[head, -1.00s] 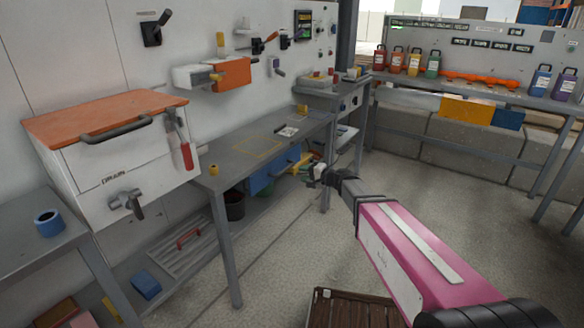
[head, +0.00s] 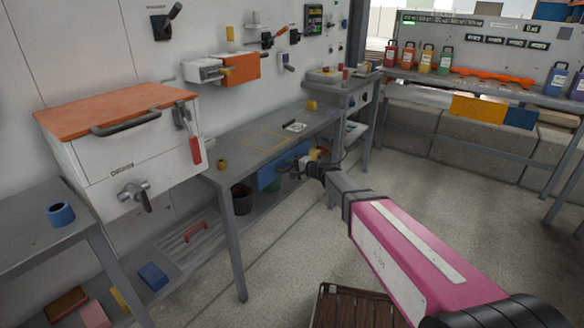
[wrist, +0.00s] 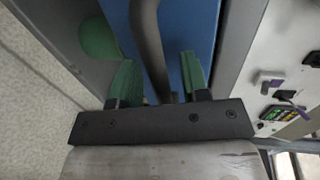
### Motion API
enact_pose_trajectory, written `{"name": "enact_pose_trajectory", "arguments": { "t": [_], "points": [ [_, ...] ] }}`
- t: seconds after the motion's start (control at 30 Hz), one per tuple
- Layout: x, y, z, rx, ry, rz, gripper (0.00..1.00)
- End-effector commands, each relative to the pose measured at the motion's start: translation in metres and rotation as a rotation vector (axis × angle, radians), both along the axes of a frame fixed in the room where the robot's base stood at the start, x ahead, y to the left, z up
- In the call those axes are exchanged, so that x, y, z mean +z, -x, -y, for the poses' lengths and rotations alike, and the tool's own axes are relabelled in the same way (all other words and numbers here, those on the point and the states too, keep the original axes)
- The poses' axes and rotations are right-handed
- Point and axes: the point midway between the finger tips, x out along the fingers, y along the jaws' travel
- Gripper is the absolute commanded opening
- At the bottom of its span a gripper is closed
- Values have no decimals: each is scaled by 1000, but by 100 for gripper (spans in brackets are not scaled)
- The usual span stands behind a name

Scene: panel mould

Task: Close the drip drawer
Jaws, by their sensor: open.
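A blue drawer (head: 270,178) sits under the grey workbench; I take it as the drip drawer. In the head view, I cannot tell how far it stands out. My gripper (head: 308,162) is at its right end, partly hidden by my wrist. In the wrist view, the blue front (wrist: 185,30) fills the upper middle, with a dark bar handle (wrist: 148,45) running across it. My gripper (wrist: 159,60) is open, with its green fingers on either side of the handle. I cannot tell whether they touch it.
The grey workbench (head: 232,165) stands above the drawer, its front leg (head: 232,245) to the left. A dark bucket (head: 242,200) stands on the lower shelf. A brown slatted crate (head: 350,308) is on the floor at the front. Floor between bench and back wall is clear.

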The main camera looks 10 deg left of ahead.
Motion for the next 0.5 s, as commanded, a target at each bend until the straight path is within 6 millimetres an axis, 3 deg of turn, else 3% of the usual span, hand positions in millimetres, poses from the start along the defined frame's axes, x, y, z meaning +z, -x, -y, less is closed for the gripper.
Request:
{"name": "enact_pose_trajectory", "arguments": {
  "t": [0.23,0.37,0.5],
  "points": [
    [0,0,0,0,0,0,42],
    [0,0,0,0,0,0,0],
    [0,0,0,0,0,0,0]
  ]
}}
